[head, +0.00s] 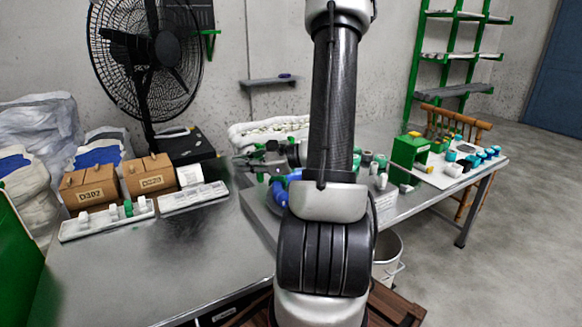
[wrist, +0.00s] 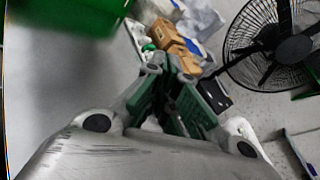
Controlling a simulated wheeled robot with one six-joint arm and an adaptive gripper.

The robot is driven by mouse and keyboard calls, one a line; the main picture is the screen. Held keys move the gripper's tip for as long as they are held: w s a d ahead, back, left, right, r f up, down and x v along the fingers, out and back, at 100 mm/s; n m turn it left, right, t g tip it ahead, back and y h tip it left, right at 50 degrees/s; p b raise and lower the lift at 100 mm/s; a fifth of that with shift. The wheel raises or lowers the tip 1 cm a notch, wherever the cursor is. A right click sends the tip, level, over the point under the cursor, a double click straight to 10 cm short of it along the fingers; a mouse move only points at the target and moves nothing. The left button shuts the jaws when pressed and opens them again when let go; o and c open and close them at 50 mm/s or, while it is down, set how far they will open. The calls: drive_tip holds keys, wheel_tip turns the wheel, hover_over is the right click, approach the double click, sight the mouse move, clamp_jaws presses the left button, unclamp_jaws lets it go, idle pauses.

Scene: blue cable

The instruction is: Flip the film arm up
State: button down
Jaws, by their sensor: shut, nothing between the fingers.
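I cannot make out a film arm with certainty in either view. My gripper (head: 248,165) shows in the head view left of my arm column, above the table and partly hidden by my own arm. In the wrist view my gripper (wrist: 171,72) has its green-padded fingers close together with nothing held. A green box-shaped unit (head: 408,152) stands on the right table, well apart from my gripper. My arm hides the middle of the tables.
Cardboard boxes (head: 90,189) and white trays (head: 193,196) stand on the left table (head: 150,265), whose front is clear. A black fan (head: 145,50) stands behind. Small parts (head: 455,168) lie on the right table. A white bucket (head: 388,257) stands below.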

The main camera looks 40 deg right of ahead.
drive_tip(key=d+f+m+t+h, duration=0.1)
drive_tip(key=d+f+m+h, duration=0.3)
drive_tip(key=d, duration=0.3)
drive_tip(key=s+d+f+m+t+h, duration=0.1)
drive_tip(key=d+f+m+h, duration=0.3)
drive_tip(key=d, duration=0.4)
drive_tip(key=d+f+m+t+h, duration=0.1)
drive_tip(key=d+f+m+h, duration=0.2)
drive_tip(key=d+m, duration=0.3)
drive_tip(key=shift+s+d+f+t+h, duration=0.35)
drive_tip(key=shift+d+h, duration=0.35)
drive_tip(key=shift+d, duration=0.55)
drive_tip(key=x, duration=1)
drive_tip(key=shift+f, duration=0.1)
drive_tip(key=shift+a, duration=0.1)
